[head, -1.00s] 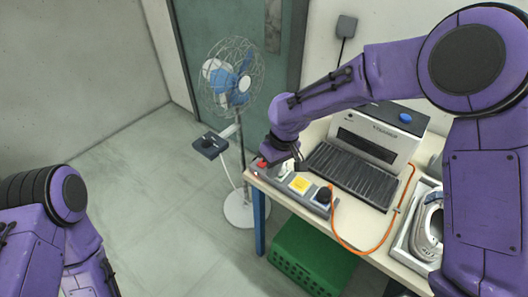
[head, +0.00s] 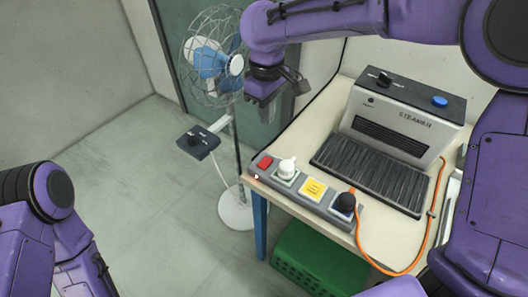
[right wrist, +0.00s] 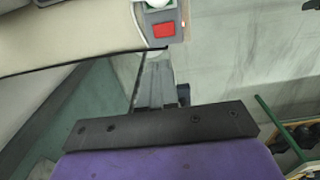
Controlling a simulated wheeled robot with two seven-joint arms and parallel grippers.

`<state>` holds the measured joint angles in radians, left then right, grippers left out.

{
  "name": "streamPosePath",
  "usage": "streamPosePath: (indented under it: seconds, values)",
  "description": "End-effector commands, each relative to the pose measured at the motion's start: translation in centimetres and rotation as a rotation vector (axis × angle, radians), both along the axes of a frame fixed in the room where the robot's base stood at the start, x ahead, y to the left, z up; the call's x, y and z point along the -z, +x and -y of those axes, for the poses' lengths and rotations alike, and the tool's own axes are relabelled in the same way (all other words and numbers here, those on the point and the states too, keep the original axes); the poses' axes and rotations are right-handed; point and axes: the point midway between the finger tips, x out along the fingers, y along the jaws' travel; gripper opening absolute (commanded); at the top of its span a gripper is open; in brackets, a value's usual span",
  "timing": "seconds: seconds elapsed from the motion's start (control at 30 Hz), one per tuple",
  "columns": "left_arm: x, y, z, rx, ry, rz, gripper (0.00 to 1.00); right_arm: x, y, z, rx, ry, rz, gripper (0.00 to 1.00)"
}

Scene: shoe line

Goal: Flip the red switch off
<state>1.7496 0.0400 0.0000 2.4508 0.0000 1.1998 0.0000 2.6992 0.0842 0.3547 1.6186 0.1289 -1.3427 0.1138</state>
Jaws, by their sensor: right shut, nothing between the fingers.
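The red switch (head: 264,161) sits at the far left end of a grey control strip (head: 325,206) along the table's front-left edge. A small red light (head: 256,177) glows beside it. The red switch also shows near the top of the right wrist view (right wrist: 164,30), uncovered. My right gripper (head: 264,104) is above and behind the switch, apart from it, pointing down. Its fingers (right wrist: 156,82) are shut and empty. My left arm shows at the lower left, but its gripper is out of view.
The strip also bears a white knob (head: 287,167), a yellow button (head: 313,188) and a black knob (head: 345,203) by an orange cable. A steamer (head: 400,122) stands behind. A fan (head: 211,58) stands left of the table (head: 308,139). A green crate (head: 318,262) is below.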

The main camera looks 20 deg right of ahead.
Motion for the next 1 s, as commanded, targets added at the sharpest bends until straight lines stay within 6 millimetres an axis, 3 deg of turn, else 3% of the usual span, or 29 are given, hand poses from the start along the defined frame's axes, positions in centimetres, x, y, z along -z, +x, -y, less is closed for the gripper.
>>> streamPosePath:
  seconds: [0.27,0.8,1.0]
  values:
    - [-0.1,0.1,0.0,0.0,0.0,0.001,0.38,0.6,0.0,0.1,0.002,-0.001,-0.004,0.0]
    - [-0.5,0.1,0.0,0.0,0.0,0.001,0.38,11.3,0.1,0.0,-0.001,0.0,-0.005,0.0]
    - [-0.7,0.1,0.0,0.0,0.0,0.001,0.38,13.6,0.1,0.0,-0.002,0.0,-0.002,0.0]
